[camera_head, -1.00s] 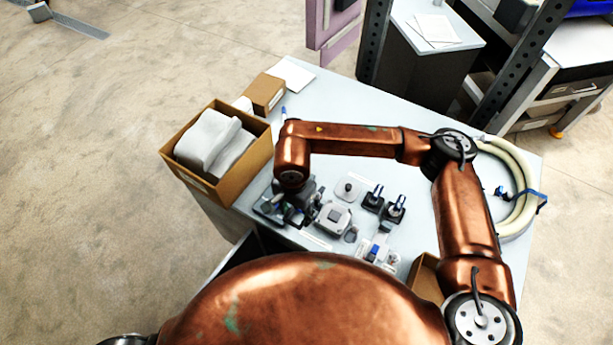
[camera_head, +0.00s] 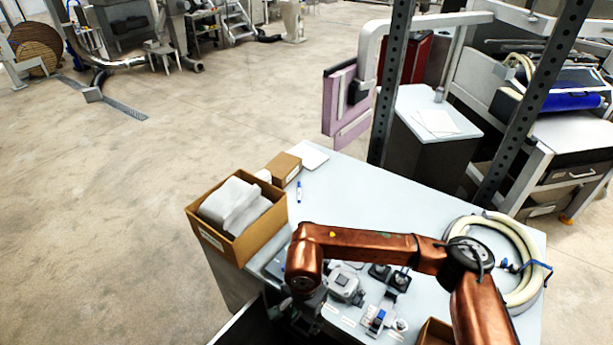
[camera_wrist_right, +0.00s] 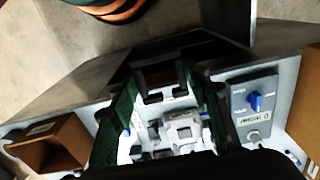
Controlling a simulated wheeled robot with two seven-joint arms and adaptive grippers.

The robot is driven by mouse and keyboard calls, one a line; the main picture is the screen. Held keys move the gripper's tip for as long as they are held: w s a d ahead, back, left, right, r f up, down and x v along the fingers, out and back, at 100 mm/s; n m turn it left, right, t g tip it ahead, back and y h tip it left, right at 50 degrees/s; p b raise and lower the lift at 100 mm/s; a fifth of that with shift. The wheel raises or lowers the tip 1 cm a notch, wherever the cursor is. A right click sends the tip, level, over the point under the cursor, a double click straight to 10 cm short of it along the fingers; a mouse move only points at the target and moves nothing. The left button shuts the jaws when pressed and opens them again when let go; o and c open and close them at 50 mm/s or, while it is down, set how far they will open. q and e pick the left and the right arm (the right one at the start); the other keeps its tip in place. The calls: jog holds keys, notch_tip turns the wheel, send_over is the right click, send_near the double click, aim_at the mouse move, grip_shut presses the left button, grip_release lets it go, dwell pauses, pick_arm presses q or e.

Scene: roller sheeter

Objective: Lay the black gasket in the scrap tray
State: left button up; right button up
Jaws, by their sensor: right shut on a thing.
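My right gripper (camera_head: 308,304) hangs by the near edge of the table, its fingers mostly hidden below the copper wrist in the head view. My left gripper is not in view.
A cardboard box (camera_head: 253,243) with white packs stands at the table's left. A grey device (camera_head: 345,284) and black fittings (camera_head: 399,281) sit close to my right gripper. A coiled hose (camera_head: 525,283) lies at the right. The table's back middle (camera_head: 370,195) is clear.

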pick_arm(q)
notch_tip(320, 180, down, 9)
jog(key=b, duration=0.9)
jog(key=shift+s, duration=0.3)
pick_arm(e)
jog(key=w+d+f+n, duration=0.1)
jog(key=d+f+n, duration=0.1)
jog(key=d, duration=0.5)
jog(key=w+d+f+n, duration=0.1)
jog(key=d+f+n, duration=0.1)
jog(key=d, duration=0.5)
jog(key=w+d+f+n, duration=0.2)
jog(key=d+f, duration=0.2)
jog(key=d, duration=0.3)
jog(key=shift+d+f+n, duration=0.15)
jog(key=shift+d+n, duration=0.15)
jog(key=shift+n, duration=0.1)
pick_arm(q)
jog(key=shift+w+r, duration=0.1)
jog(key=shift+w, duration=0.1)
